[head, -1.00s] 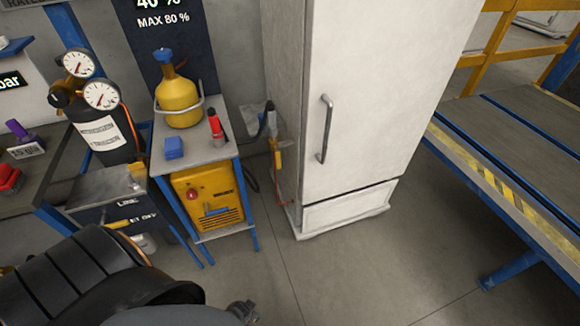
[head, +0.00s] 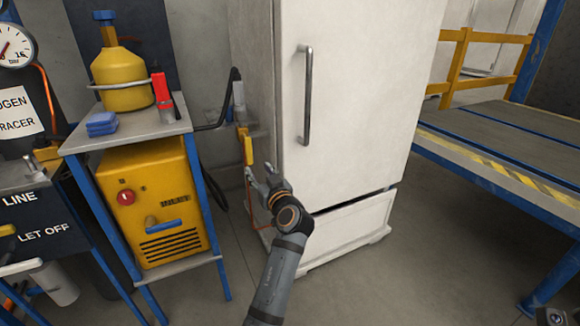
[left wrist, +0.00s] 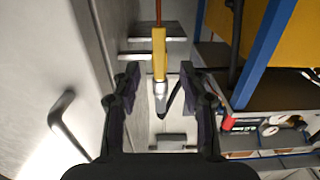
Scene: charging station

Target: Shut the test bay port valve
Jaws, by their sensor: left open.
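The valve on the side of the white cabinet (head: 350,100) has a yellow handle (head: 246,146). The handle stands upright, along the line of the hose fittings. A grey fitting with a black hose sits above it, and a thin orange-red line runs below. My left gripper (head: 264,180) is open and empty, just below and in front of the handle. In the left wrist view, the yellow handle (left wrist: 159,55) appears between the two open fingers (left wrist: 160,80), with no visible contact.
A blue-framed cart (head: 130,140) with a yellow bottle (head: 122,75), a red-capped item and a yellow machine (head: 155,200) stands left of the valve. The cabinet's door handle (head: 306,95) sticks out on the right. A blue platform (head: 500,160) is further right. Floor between is clear.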

